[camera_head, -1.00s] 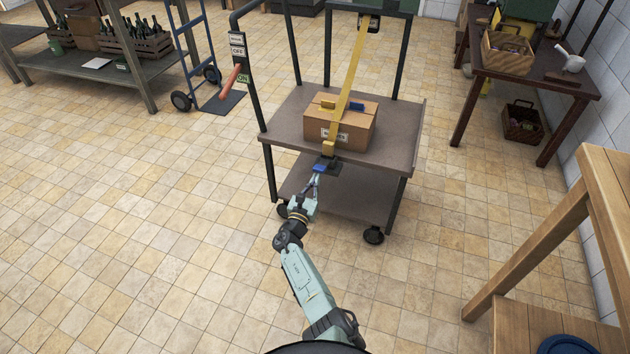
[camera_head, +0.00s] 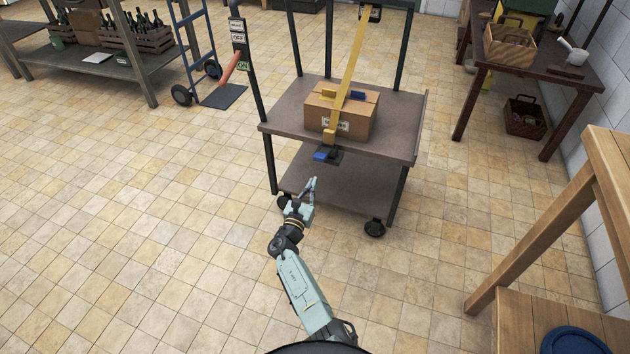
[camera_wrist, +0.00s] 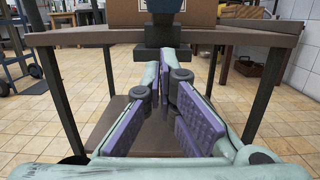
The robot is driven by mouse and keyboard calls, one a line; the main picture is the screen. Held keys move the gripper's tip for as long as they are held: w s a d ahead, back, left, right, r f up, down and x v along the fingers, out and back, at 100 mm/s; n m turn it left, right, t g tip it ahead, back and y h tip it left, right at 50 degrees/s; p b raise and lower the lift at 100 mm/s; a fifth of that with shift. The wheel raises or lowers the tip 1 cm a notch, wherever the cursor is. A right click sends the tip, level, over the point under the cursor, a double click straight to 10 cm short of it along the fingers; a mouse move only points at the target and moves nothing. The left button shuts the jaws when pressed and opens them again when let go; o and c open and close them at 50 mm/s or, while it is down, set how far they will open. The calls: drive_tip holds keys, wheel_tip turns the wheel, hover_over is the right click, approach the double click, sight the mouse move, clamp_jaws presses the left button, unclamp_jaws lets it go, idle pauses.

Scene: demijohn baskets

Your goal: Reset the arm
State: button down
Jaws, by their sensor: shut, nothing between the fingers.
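My gripper (camera_head: 313,184) is shut and empty at the near left side of the cart (camera_head: 283,119), below its top shelf and clear of it. In the wrist view, the purple-padded fingers (camera_wrist: 163,70) meet near the middle, just under the top shelf's edge. My arm reaches up from the bottom of the head view. A cardboard box (camera_head: 342,123) sits on the top shelf with a yellow strap (camera_head: 352,65) over it. A blue-ended buckle (camera_head: 323,155) sits at the shelf's front edge, apart from my gripper.
A red lever (camera_head: 233,68) with ON and OFF labels is at the cart's left post. A blue hand truck (camera_head: 193,55) and bottle table stand back left. A dark table (camera_head: 540,72) with a basket and a wooden stand (camera_head: 610,165) are at right. Floor left is open.

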drive_tip(key=s+a+r, duration=0.1)
drive_tip(key=s+a, duration=0.1)
drive_tip(key=s, duration=0.5)
drive_tip(key=shift+a+r+p, duration=0.15)
drive_tip(key=shift+p, duration=0.15)
